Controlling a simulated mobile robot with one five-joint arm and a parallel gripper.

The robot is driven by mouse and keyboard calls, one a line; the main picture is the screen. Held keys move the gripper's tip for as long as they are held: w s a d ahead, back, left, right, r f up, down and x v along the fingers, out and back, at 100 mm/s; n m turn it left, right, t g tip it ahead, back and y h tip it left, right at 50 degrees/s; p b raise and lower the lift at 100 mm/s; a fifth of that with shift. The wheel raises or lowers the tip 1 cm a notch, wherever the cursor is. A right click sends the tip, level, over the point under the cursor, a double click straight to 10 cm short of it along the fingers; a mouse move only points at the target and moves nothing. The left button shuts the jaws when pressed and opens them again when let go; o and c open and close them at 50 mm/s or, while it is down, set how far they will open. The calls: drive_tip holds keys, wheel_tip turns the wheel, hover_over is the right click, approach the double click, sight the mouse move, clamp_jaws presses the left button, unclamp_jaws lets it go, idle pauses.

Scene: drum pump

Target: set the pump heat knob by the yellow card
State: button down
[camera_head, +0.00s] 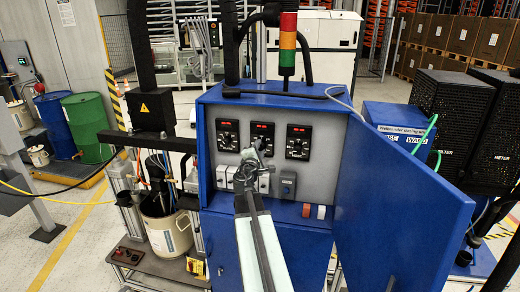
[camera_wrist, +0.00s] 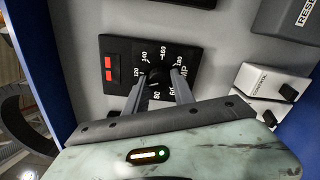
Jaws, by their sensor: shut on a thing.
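The middle black controller (camera_head: 262,132) on the open cabinet's grey panel has a red display. In the wrist view this controller (camera_wrist: 112,68) lies turned on its side, with part of a word ending in "P" and a number scale around its black knob (camera_wrist: 154,74). My gripper (camera_wrist: 157,82) has its two fingers on either side of the knob and is shut on it. In the head view my gripper (camera_head: 262,150) covers the knob. The knob's pointer is too dark to read.
Two similar controllers stand left (camera_head: 228,134) and right (camera_head: 298,142) of the middle one. White modules (camera_head: 265,180) and a dark module (camera_head: 288,185) sit below. The blue cabinet door (camera_head: 400,200) stands open at the right. A pail (camera_head: 168,230) stands left of the cabinet.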

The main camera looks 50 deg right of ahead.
drive_tip(key=shift+w+a+m, duration=0.1)
drive_tip(key=shift+m, duration=1.8)
drive_tip(key=c, duration=1.1)
unclamp_jaws()
drive_tip(key=shift+o, duration=0.2)
